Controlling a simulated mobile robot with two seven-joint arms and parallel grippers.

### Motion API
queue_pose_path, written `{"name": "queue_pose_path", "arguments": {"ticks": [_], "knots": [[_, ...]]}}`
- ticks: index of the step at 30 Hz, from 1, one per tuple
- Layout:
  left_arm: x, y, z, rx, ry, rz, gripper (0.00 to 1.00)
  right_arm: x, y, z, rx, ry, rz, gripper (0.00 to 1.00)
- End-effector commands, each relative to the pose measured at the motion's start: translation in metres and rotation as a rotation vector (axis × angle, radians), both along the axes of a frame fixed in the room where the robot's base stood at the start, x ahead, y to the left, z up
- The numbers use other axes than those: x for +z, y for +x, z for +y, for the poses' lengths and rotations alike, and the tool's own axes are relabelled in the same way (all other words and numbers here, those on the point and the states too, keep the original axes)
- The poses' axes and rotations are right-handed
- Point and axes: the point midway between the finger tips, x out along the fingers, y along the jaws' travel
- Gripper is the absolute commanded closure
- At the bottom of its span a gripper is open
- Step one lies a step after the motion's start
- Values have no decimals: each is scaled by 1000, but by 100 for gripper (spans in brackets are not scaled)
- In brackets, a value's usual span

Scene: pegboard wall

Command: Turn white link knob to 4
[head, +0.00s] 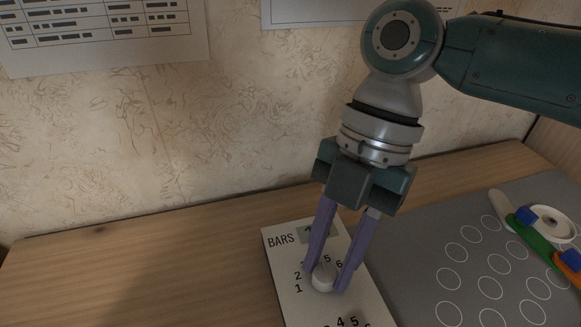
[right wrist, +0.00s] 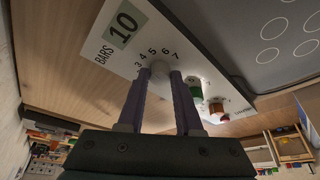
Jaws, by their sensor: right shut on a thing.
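A white round knob (head: 323,277) sits on a white panel (head: 284,262) headed BARS, with black numbers around the knob. My right gripper (head: 325,284) points down at the panel and is shut on this knob, one purple finger on each side. In the right wrist view the white knob (right wrist: 160,71) shows between the fingertips, with 3 to 7 readable around it. I cannot tell which number the knob points to. A small greenish display (right wrist: 123,27) beside BARS reads 10. My left gripper is not in view.
In the right wrist view, a green knob (right wrist: 196,92) and a dark red knob (right wrist: 217,108) stand farther along the panel. A grey mat (head: 440,250) with white circles lies to the right, with coloured parts (head: 541,243) on it. The wooden table is clear at left.

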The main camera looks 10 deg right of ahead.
Motion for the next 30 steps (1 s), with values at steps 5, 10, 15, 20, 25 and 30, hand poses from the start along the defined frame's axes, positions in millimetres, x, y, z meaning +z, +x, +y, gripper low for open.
{"name": "queue_pose_path", "arguments": {"ticks": [5, 10, 15, 20, 25, 30], "knots": [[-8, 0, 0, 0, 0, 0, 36, -1, 1, 1, 77, -1, -1, 100], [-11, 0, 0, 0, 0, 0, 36, -1, 1, 1, 116, -1, 0, 100], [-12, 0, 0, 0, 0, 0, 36, 0, 1, 1, 131, -1, 0, 100], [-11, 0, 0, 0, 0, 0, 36, 0, 1, 1, 132, -1, 0, 100], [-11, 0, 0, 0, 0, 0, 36, 0, 1, 1, 131, -1, 0, 100], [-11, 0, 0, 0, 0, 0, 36, 0, 1, 1, 130, -1, -1, 47]]}}
